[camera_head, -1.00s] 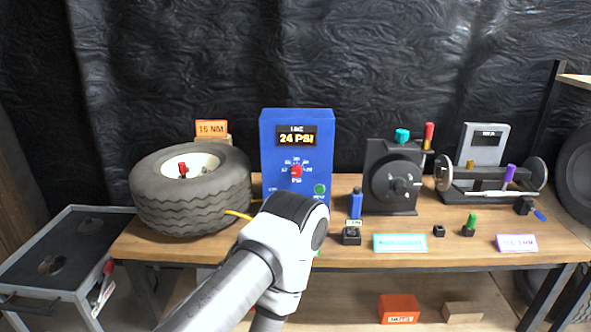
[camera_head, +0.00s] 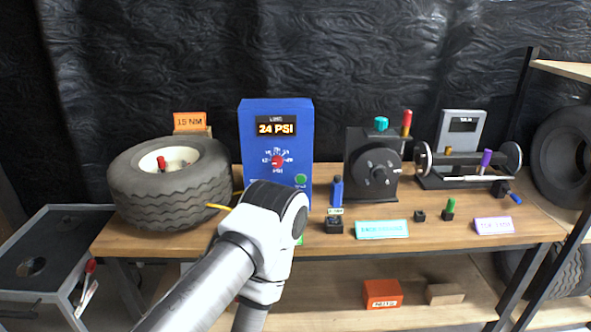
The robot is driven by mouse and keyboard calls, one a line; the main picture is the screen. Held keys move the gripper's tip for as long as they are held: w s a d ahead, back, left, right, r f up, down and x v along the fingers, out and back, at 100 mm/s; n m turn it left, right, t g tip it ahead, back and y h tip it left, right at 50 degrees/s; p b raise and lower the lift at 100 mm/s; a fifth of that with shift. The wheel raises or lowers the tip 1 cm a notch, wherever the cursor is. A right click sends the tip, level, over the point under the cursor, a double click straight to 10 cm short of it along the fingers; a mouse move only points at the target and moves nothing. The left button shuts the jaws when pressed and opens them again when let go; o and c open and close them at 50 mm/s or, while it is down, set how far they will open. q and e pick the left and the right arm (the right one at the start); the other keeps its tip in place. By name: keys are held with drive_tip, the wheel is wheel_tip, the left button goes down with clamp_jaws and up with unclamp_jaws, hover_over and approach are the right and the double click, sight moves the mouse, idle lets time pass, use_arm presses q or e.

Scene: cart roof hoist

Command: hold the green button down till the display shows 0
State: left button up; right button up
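The blue box (camera_head: 250,150) stands on the workbench, left of centre. Its display (camera_head: 276,127) reads 24 PSI. A red knob (camera_head: 278,161) sits on a dial in the middle of its front. The green button (camera_head: 301,180) is at the lower right of that front and is uncovered. My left arm comes in from the bottom left, and its bent joint covers the box's lower part. Neither of my grippers shows. I see nothing touching the button.
A tyre (camera_head: 165,195) lies left of the box, with a yellow hose (camera_head: 219,207) beside it. A blue bottle-like item (camera_head: 337,191), a black wheel device (camera_head: 374,172) and a balancer-like stand (camera_head: 462,135) stand to the right. A grey cart (camera_head: 42,232) is at the left.

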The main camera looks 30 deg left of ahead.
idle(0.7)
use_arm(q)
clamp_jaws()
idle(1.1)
